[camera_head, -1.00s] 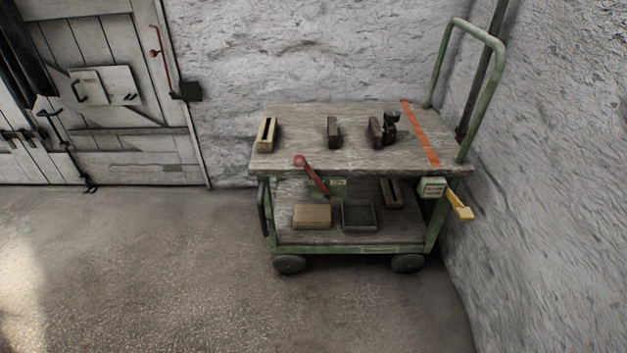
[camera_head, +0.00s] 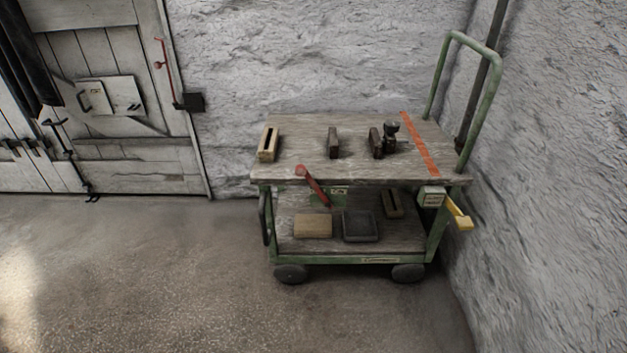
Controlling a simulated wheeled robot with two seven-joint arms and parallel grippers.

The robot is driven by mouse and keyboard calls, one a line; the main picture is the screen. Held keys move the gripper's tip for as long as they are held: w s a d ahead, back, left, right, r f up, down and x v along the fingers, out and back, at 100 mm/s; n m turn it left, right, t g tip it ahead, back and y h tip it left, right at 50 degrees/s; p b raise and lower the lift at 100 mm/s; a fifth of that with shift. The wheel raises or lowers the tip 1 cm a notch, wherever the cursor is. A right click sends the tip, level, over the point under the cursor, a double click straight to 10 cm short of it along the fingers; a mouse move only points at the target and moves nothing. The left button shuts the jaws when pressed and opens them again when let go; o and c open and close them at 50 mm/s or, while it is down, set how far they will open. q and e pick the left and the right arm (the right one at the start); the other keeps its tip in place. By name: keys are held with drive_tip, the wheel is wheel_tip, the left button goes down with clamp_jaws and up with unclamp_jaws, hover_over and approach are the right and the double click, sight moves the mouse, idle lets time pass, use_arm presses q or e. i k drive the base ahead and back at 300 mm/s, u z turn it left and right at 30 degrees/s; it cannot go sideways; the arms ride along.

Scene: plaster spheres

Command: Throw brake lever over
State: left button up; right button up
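A green cart (camera_head: 323,261) with two wooden decks stands against the plaster wall. A red lever (camera_head: 312,185) with a round knob is mounted at the front edge of its upper deck. It tilts up to the left, its knob at the deck edge. A small green plate sits behind its lower end. A yellow lever (camera_head: 460,216) sticks out at the cart's right side, below a small pale labelled box (camera_head: 431,197). I cannot tell for certain which of the two is the brake lever. Neither of my grippers is in view.
Wooden and dark blocks stand on the upper deck (camera_head: 290,166), which has an orange stripe (camera_head: 419,143). The lower deck holds a tan block (camera_head: 313,226) and a dark tray (camera_head: 360,226). A door (camera_head: 120,110) is at the left. The floor (camera_head: 150,270) before the cart is clear.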

sight(300, 170)
drive_tip(key=z, duration=0.55)
drive_tip(key=k, duration=1.25)
drive_tip(key=u, duration=0.15)
drive_tip(key=i, duration=0.7)
drive_tip(key=u, duration=0.55)
drive_tip(key=i, duration=1)
drive_tip(key=z, duration=0.5)
